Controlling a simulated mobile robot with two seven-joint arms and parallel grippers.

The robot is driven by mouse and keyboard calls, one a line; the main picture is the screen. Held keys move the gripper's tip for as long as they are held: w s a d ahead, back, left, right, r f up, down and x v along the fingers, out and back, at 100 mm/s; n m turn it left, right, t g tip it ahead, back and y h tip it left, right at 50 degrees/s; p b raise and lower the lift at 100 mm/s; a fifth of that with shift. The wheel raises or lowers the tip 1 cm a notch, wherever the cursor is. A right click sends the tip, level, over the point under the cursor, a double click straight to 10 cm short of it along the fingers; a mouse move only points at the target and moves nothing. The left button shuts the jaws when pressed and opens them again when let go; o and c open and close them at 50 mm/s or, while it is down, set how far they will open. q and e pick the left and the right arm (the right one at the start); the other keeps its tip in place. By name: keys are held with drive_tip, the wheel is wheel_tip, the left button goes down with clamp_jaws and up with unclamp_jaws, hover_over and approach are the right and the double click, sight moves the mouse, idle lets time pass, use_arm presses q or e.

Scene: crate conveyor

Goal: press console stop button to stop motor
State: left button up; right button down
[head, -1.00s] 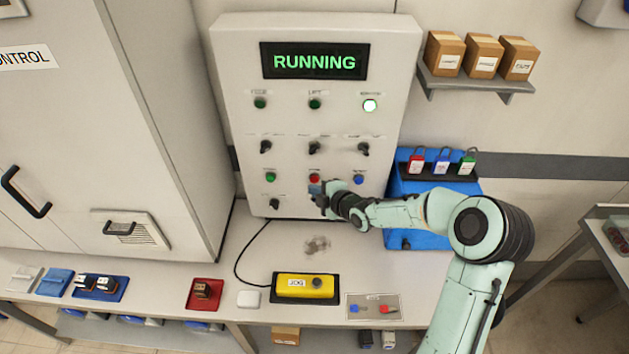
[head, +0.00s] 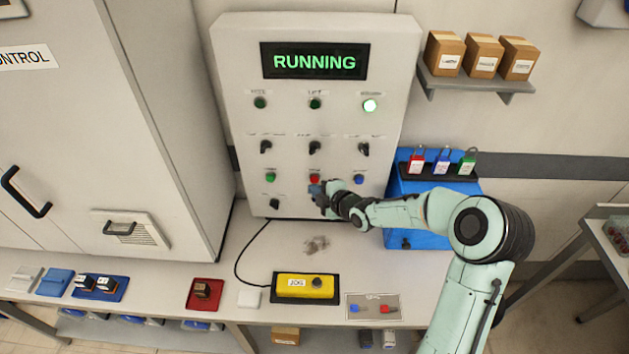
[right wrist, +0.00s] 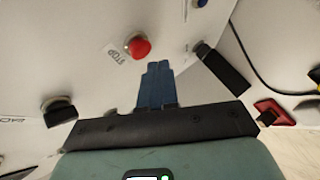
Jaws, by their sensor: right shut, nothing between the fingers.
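The console (head: 222,60) stands upright at the back of the bench, and its display (head: 314,62) reads RUNNING in green. The red stop button (head: 314,178) is in the middle of the lower button row, between a green and a blue button. In the right wrist view the red button (right wrist: 138,46) stands out from the panel beside a STOP label (right wrist: 116,53). My right gripper (head: 318,191) is shut and empty just below the red button. In the wrist view its blue fingertips (right wrist: 157,68) are close to the button, with a small gap showing. My left gripper is not in view.
Black selector knobs (head: 274,203) sit near the button row. A blue box with padlocks (head: 440,185) stands right of the console. A yellow JOG pendant (head: 305,286) and a red tray (head: 204,307) lie on the bench in front.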

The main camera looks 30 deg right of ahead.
drive_tip(key=shift+w+d, duration=0.1)
drive_tip(key=shift+w, duration=0.05)
idle(0.4)
drive_tip(key=shift+w+d, duration=0.15)
drive_tip(key=shift+w, duration=0.05)
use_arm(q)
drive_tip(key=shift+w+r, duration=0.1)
use_arm(e)
drive_tip(key=shift+w+d, duration=0.25)
drive_tip(key=shift+w, duration=0.15)
idle(0.8)
drive_tip(key=shift+s, duration=0.1)
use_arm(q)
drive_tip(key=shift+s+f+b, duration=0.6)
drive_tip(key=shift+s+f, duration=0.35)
use_arm(e)
drive_tip(key=shift+s+a, duration=0.45)
drive_tip(key=shift+s, duration=0.25)
